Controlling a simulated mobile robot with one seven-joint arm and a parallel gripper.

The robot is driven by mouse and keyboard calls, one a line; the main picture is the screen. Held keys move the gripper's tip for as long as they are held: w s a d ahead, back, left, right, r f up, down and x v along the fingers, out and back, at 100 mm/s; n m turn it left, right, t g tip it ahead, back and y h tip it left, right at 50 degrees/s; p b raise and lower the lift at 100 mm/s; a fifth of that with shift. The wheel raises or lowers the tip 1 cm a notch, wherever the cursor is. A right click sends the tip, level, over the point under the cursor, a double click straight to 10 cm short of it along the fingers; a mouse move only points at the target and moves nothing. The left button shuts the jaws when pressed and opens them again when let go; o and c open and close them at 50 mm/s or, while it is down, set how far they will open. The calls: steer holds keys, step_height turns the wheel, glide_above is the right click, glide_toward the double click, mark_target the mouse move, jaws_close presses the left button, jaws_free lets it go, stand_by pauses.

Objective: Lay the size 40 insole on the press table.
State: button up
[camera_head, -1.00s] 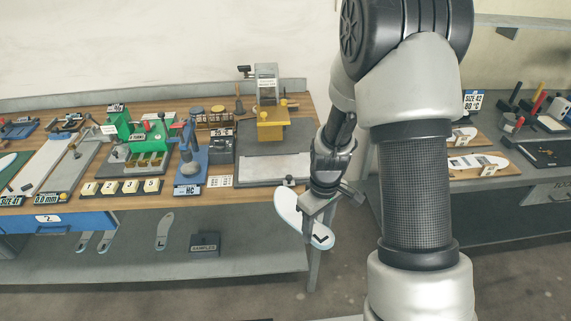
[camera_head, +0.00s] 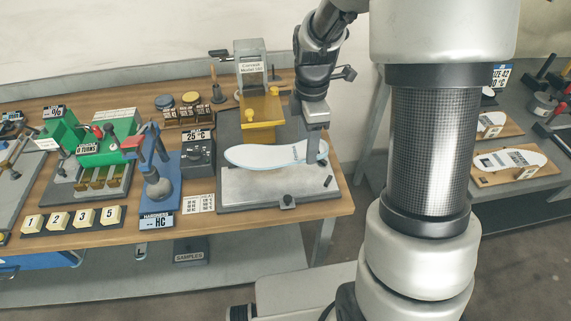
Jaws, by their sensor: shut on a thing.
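A white insole (camera_head: 262,156) with a pale blue edge lies roughly level over the back part of the grey press table (camera_head: 255,191). I cannot tell whether it touches the plate or hangs just above it. No size number is readable on it. My gripper (camera_head: 317,156) is shut on the insole's right end and points down, hiding part of that end. The yellow press head (camera_head: 261,110) stands just behind the insole.
A gauge box reading 25 °C (camera_head: 198,153) and a blue hardness tester (camera_head: 158,185) stand left of the press table. Small dark posts (camera_head: 288,200) stand at the plate's front and right edges. More insoles (camera_head: 508,160) lie on boards on the right bench.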

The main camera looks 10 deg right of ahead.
mark_target(305, 176)
step_height(305, 176, down, 9)
steer(key=shift+s+r, duration=0.1)
steer(key=shift+s, duration=0.05)
stand_by(0.4)
steer(key=o, duration=1.1)
steer(key=shift+f, duration=0.2)
steer(key=shift+c, duration=0.2)
steer(key=shift+r, duration=0.1)
